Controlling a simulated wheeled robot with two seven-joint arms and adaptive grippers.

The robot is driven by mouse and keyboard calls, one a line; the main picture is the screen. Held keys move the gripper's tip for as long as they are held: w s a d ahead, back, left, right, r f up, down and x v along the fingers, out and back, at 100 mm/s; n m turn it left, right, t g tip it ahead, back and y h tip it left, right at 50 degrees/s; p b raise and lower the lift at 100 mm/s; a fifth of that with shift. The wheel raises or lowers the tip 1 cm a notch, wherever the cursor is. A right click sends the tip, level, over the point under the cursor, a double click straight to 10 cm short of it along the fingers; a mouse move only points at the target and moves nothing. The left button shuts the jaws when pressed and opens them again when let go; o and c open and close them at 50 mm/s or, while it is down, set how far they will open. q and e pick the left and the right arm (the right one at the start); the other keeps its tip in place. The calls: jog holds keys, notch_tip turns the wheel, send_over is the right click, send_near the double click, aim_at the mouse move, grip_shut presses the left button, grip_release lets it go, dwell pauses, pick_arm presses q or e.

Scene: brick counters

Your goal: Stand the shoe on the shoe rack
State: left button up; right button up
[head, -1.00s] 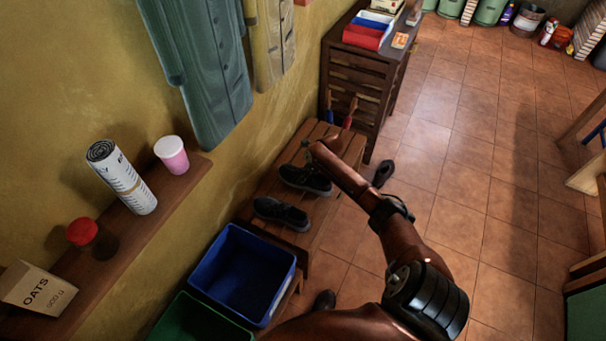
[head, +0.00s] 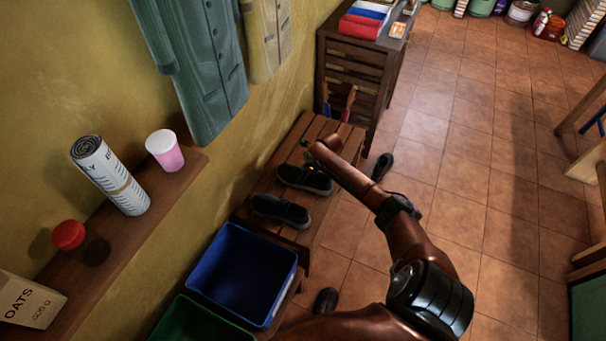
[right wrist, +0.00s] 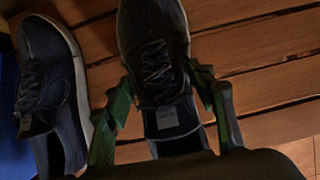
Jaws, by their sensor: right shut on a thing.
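The shoe rack (head: 318,127) is a slatted wooden bench against the yellow wall. A dark lace-up shoe (head: 304,179) is upright over its slats, beside a matching shoe (head: 280,211) on the rack. My right gripper (head: 311,158) reaches it from the right. In the right wrist view my green-padded fingers (right wrist: 162,82) are on both sides of the heel of the held shoe (right wrist: 155,45), shut on it. The matching shoe (right wrist: 47,75) lies to its left, apart at the toe. Whether the held shoe's sole touches the slats is hard to tell. My left gripper is not in view.
A blue bin (head: 243,275) and a green bin (head: 200,322) stand in front of the rack. A dark cabinet (head: 352,75) is behind it. Dark shoes lie on the floor, one right of the rack (head: 382,166), one near the bins (head: 326,301).

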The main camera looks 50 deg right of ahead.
jog(key=shift+f, duration=0.5)
dwell(0.4)
jog(key=o, duration=1.4)
jog(key=v, duration=1.2)
